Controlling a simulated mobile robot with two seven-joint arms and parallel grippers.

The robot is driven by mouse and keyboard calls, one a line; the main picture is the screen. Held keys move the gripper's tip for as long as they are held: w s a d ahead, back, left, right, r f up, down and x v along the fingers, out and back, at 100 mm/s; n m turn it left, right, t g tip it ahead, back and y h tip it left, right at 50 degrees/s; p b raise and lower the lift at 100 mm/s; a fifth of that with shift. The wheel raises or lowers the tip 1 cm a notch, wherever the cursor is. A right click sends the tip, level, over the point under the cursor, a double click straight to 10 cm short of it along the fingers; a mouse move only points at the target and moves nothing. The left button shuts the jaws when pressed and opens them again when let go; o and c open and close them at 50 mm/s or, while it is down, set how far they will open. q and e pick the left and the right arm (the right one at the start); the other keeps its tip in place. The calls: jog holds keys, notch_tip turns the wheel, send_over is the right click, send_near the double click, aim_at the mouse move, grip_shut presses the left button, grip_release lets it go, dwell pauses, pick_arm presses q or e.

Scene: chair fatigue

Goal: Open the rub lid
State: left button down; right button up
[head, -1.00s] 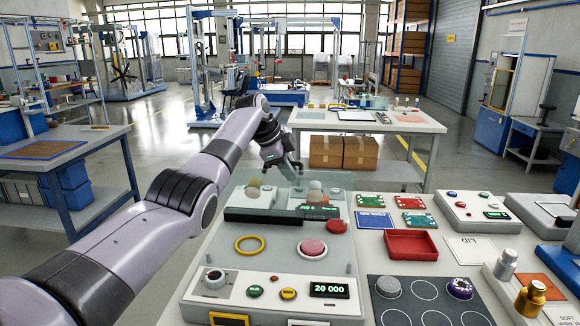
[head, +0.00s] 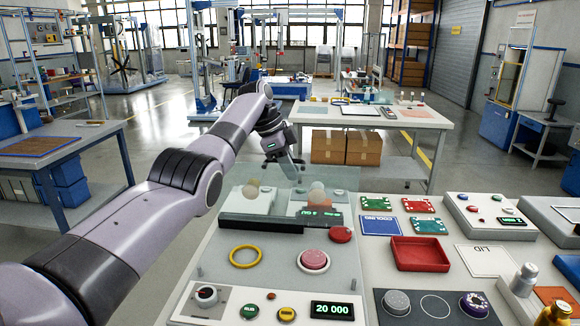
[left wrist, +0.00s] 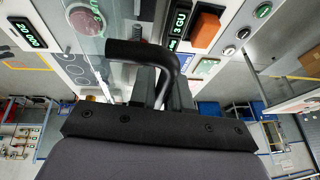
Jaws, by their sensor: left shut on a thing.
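The rub lid (head: 338,178) is a clear, see-through panel at the back of the pale test machine (head: 225,262). Its far edge shows faintly, and a dark bar (head: 262,222) runs along its near left side. My left gripper (head: 290,163) reaches down from the far side and is shut on the lid's far edge. The exact contact is small and hard to see. In the left wrist view, the dark fingers (left wrist: 150,75) point toward the machine, and the clear lid is hard to make out there. My right gripper is not in view.
A table with boxes stands behind.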

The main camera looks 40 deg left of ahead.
pick_arm(q)
jog(key=shift+d+f, duration=0.15)
jog(key=shift+f, duration=0.05)
jog(key=c, duration=1.4)
grip_release()
jog(key=shift+c, duration=0.2)
jog(key=v, duration=0.7)
jog(key=shift+r, duration=0.1)
